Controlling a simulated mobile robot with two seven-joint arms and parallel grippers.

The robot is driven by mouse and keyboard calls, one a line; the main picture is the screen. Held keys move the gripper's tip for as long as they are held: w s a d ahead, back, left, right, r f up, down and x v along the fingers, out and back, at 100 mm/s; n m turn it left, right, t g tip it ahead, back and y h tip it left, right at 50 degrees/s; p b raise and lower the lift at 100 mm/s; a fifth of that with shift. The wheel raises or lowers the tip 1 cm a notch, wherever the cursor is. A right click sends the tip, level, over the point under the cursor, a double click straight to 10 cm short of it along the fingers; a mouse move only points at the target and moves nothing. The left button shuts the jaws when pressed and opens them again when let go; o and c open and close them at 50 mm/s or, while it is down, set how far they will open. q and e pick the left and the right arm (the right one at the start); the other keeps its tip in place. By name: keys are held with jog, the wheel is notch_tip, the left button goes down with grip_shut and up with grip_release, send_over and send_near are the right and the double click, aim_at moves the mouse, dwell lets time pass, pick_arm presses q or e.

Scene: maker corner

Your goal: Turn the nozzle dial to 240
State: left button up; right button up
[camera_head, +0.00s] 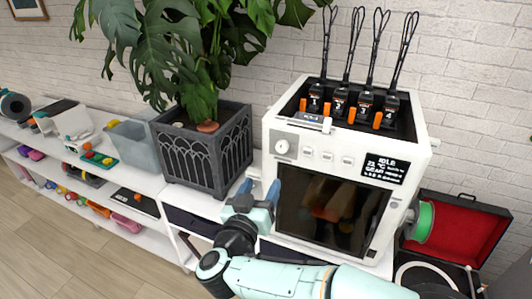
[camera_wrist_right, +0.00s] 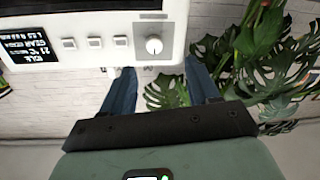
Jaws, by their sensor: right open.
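The white 3D printer (camera_head: 270,130) stands on the shelf top in the head view. Its round nozzle dial (camera_head: 281,147) is at the upper left of the front face. A black display (camera_head: 385,169) right of the buttons reads IDLE. My right gripper (camera_head: 260,187) is open and empty, just below the dial and apart from it. In the right wrist view its two blue fingers (camera_wrist_right: 160,72) lie to either side below the dial. My left gripper is not in view.
Several square buttons (camera_head: 327,156) sit right of the dial. A dark planter (camera_head: 205,158) with a large leafy plant stands close left of the printer. An open red-lined case (camera_head: 465,235) and a green spool (camera_head: 424,222) are at the right.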

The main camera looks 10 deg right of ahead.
aim_at(281, 149)
jog(key=shift+m, duration=0.3)
jog(key=x, duration=0.4)
jog(key=r+p+x, duration=0.1)
jog(key=x, duration=0.3)
jog(key=d+p+x, duration=0.1)
jog(key=x, duration=0.3)
jog(key=shift+d+r, duration=0.1)
jog(key=shift+r, duration=0.3)
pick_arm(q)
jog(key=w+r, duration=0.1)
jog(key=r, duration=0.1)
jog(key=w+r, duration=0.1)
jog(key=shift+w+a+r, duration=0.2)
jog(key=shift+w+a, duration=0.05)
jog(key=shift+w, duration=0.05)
pick_arm(e)
jog(key=c, duration=1)
